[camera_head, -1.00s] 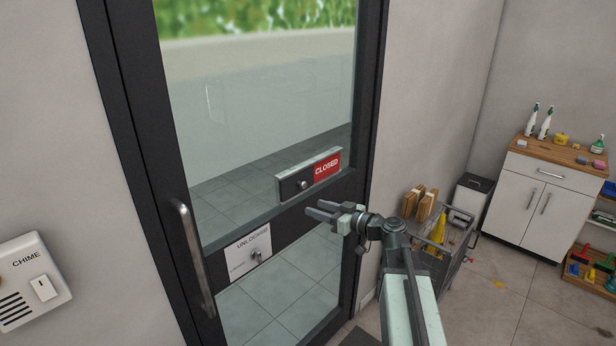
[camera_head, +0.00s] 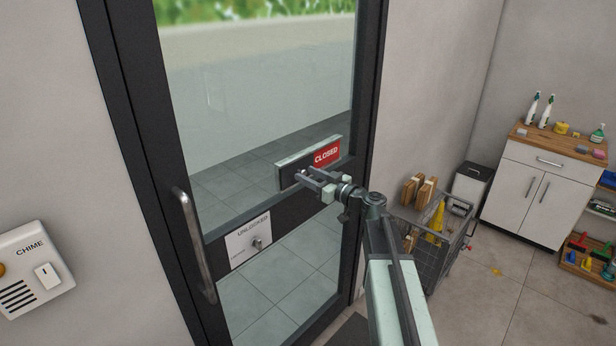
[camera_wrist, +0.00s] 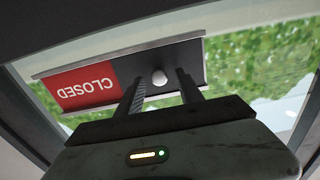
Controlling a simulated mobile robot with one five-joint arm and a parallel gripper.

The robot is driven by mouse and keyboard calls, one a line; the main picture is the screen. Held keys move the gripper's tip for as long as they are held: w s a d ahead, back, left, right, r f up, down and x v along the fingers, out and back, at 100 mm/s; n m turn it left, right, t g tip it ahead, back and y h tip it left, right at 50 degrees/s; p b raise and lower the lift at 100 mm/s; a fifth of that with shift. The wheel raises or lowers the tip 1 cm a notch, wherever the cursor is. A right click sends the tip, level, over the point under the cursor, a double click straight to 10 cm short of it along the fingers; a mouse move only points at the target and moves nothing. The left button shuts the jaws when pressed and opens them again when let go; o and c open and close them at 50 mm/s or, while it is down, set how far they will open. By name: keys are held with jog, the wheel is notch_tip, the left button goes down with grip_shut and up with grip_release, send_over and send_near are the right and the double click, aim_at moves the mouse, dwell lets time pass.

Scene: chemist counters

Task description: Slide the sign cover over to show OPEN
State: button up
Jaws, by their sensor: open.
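The sign (camera_head: 309,162) is mounted on the glass door, with a red CLOSED panel (camera_head: 326,155) showing on its right half. A dark sliding cover (camera_head: 289,175) fills its left half. In the wrist view the sign appears upside down, with the red panel (camera_wrist: 84,89) at the left and the cover (camera_wrist: 189,62) at the right. The cover's round knob (camera_wrist: 159,76) shows between my finger lines. My gripper (camera_head: 306,176) is open in front of the cover, its two fingers (camera_wrist: 159,92) on either side of the knob. I cannot tell whether they touch it.
The door has a long vertical handle (camera_head: 193,243) at the left and an UNLOCKED plate (camera_head: 249,243) below the sign. A wire cart (camera_head: 433,245) stands right of my arm. A chime box (camera_head: 35,275) is on the left wall.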

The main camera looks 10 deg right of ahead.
grip_shut()
dwell(1.4)
